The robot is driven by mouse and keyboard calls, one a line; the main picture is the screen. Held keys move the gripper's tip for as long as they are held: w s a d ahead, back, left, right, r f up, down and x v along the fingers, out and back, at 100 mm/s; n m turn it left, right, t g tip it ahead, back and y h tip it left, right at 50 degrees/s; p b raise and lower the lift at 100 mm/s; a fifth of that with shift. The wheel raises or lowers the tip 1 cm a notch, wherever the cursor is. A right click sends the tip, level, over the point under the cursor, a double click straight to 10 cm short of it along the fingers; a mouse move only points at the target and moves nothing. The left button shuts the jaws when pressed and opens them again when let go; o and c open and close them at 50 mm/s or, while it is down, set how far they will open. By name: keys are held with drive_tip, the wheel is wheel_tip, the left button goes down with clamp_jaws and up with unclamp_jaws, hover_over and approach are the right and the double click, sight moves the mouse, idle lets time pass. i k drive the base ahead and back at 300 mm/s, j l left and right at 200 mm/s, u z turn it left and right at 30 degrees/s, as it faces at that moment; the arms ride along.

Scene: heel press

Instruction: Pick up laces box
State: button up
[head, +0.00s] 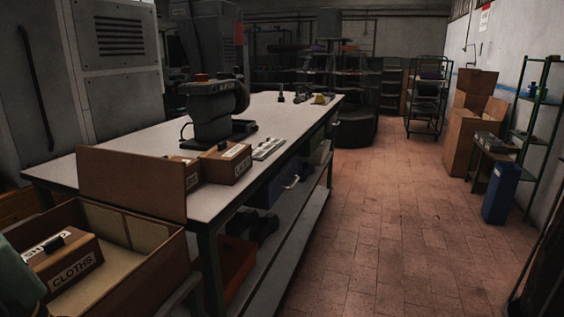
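Two small brown boxes with white labels stand on the white-topped workbench (120,153). The right one (229,164) is in plain view, with a dark handle on its top. The left one (188,166) is partly hidden behind an upright brown panel (140,183). Their labels are too small to read, so I cannot tell which is the laces box. Another brown box (65,268), labelled CLOTHS, sits in an open brown crate (155,272) at the lower left. My gripper is not clearly visible; a grey-green shape at the lower left edge may be part of my arm.
A dark machine (212,112) with a red button stands on the bench behind the boxes. A light tray of small parts (268,148) lies right of them. The tiled floor (365,215) right of the bench is clear. A blue container (501,193) stands near the right wall.

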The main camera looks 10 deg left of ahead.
sight(226, 163)
drive_tip(key=i+l+z, duration=0.15)
drive_tip(key=i+z, duration=0.5)
drive_tip(key=i, duration=2.35)
drive_tip(key=i+l, duration=0.1)
drive_tip(key=i, duration=2.1)
drive_tip(key=i+u, duration=0.1)
drive_tip(key=u, duration=0.35)
drive_tip(key=i+u, duration=0.15)
drive_tip(key=u, duration=0.35)
drive_tip(key=i+u, duration=0.1)
drive_tip(key=u, duration=1.95)
drive_tip(key=i+j+u, duration=0.15)
drive_tip(key=u, duration=1.25)
drive_tip(key=i, duration=0.7)
